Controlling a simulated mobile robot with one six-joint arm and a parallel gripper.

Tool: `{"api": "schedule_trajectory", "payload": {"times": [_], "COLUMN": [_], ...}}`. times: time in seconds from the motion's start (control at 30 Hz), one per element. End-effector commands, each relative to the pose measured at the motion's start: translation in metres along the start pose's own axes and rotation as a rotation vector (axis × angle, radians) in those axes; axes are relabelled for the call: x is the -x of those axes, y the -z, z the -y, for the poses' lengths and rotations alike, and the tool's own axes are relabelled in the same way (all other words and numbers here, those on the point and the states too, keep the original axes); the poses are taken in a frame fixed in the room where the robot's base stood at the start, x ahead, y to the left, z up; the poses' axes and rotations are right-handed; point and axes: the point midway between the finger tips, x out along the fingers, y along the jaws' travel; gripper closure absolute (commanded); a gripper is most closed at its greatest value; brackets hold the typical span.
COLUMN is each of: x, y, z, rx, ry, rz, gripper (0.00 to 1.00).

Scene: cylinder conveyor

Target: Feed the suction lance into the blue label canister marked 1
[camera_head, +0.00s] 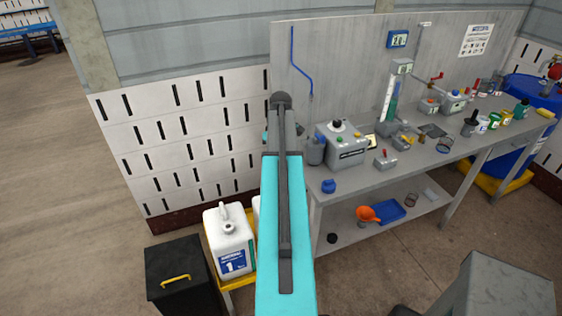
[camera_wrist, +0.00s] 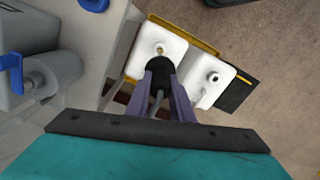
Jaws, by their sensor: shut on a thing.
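The white canister with the blue label marked 1 (camera_head: 232,258) stands at the lower left of the head view. By its place beside the black box, it seems to be the right-hand white canister (camera_wrist: 208,82) in the wrist view, its mouth showing on top. My gripper (camera_wrist: 160,72) is shut on the black body of the suction lance (camera_wrist: 158,84). The lance lies in line with the other white canister (camera_wrist: 172,42), near its mouth. I cannot tell whether its lower end is inside. In the head view my arm hides the gripper and the lance.
A black box (camera_head: 182,262) with a yellow handle stands left of the canister. The canisters stand on a yellow-edged base (camera_head: 240,283). A grey bench (camera_head: 350,185) with several devices and bottles runs to the right. A white slotted wall (camera_head: 185,130) is behind.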

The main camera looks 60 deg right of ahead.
Motion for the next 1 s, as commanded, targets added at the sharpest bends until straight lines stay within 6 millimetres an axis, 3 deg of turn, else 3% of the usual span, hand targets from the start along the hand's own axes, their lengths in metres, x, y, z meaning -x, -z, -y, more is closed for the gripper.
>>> {"api": "schedule_trajectory", "payload": {"times": [0.43,1.0], "x": [0.002,0.02], "y": [0.0,0.0], "z": [0.0,0.0], "rx": [0.0,0.0], "ry": [0.0,-0.001], "rz": [0.0,-0.001], "gripper": [1.0,1.0]}}
